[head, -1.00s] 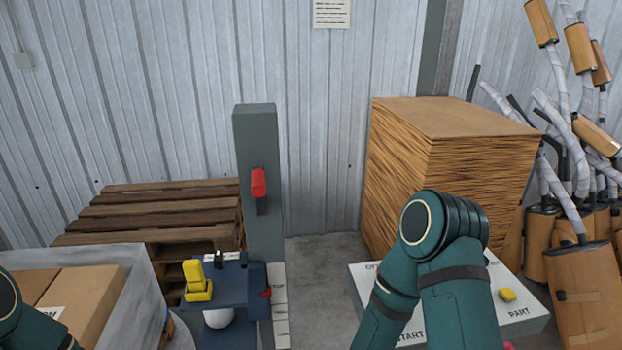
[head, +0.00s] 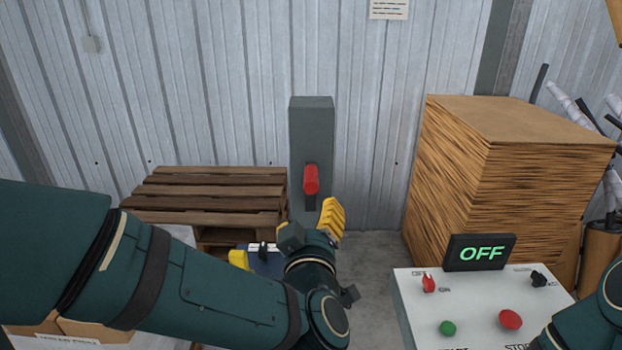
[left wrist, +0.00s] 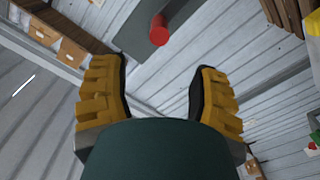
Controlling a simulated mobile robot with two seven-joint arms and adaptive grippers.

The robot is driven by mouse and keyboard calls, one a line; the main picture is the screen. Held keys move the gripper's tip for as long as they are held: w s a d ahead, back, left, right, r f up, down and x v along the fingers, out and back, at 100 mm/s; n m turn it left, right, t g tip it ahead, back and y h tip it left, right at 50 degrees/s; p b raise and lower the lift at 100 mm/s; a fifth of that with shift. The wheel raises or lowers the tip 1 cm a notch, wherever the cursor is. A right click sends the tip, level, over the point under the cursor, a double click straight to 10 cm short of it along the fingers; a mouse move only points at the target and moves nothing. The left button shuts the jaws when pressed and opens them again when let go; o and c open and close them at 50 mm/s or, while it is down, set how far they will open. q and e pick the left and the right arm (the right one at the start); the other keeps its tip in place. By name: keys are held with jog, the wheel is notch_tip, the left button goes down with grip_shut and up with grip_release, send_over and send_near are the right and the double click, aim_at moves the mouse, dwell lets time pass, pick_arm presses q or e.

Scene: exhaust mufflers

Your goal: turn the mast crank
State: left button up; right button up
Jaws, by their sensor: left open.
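The mast (head: 312,125) is a grey upright post in front of the corrugated wall. The crank's red handle (head: 311,179) sticks out from the mast's front on a dark arm that hangs down. My left gripper (head: 331,218) is just below the handle in the head view, with yellow ridged fingers. In the left wrist view the gripper (left wrist: 157,84) is open and empty, and the red handle (left wrist: 158,33) shows beyond and between the fingertips, apart from them. My left forearm hides the mast's lower part. My right gripper is out of view.
A control panel (head: 412,310) with an OFF display (head: 478,253), knobs and buttons stands at the right. A tall brown stack (head: 450,190) is behind it. Wooden pallets (head: 205,200) are left of the mast. A blue fixture (head: 262,265) is partly hidden by my left arm.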

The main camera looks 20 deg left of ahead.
aim_at(311, 180)
pick_arm(q)
jog(key=p+x, duration=0.1)
jog(key=x, duration=1.2)
jog(key=shift+w+p, duration=0.3)
jog(key=shift+p, duration=0.1)
jog(key=shift+c, duration=0.4)
grip_shut()
